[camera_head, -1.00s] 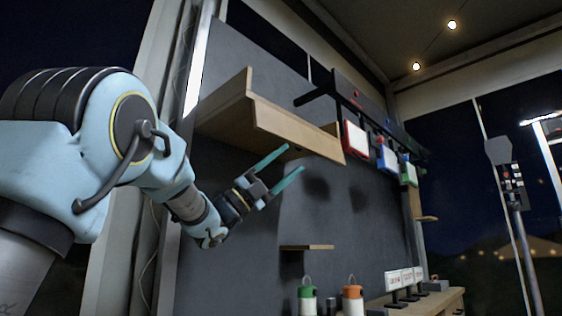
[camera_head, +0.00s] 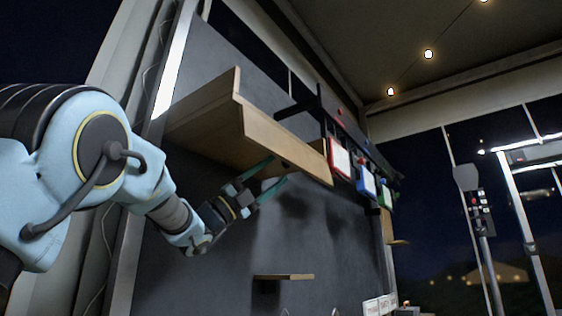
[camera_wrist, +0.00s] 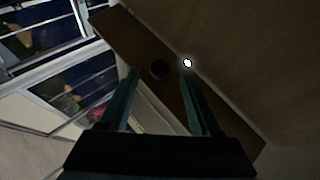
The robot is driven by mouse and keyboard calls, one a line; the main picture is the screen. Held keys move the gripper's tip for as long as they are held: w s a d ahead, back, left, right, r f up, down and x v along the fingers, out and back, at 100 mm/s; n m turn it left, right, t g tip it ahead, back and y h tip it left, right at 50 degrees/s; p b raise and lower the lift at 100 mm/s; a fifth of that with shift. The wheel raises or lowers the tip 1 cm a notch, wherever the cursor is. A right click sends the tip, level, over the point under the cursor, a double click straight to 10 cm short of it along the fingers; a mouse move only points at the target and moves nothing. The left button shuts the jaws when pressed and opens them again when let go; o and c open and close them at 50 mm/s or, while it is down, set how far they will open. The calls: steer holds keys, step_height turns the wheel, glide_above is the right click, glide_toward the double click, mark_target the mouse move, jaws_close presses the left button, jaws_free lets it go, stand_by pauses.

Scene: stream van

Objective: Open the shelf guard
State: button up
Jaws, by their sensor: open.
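The upper wooden shelf (camera_head: 215,120) is on the dark wall panel. A long light wood board along its front edge appears to be the shelf guard (camera_head: 270,137); it looks closed up against the shelf. In the wrist view the guard (camera_wrist: 185,95) is a dark brown strip crossing diagonally.
A black rail with red, blue and green framed cards (camera_head: 341,158) hangs right of the shelf. A small lower shelf (camera_head: 284,277) sits below my gripper. A post with a control panel (camera_head: 478,205) stands at right.

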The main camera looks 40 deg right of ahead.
mark_target(283, 166)
steer(key=shift+p+x, duration=0.4)
steer(key=shift+x, duration=1.15)
jaws_close()
steer(key=shift+f, duration=0.1)
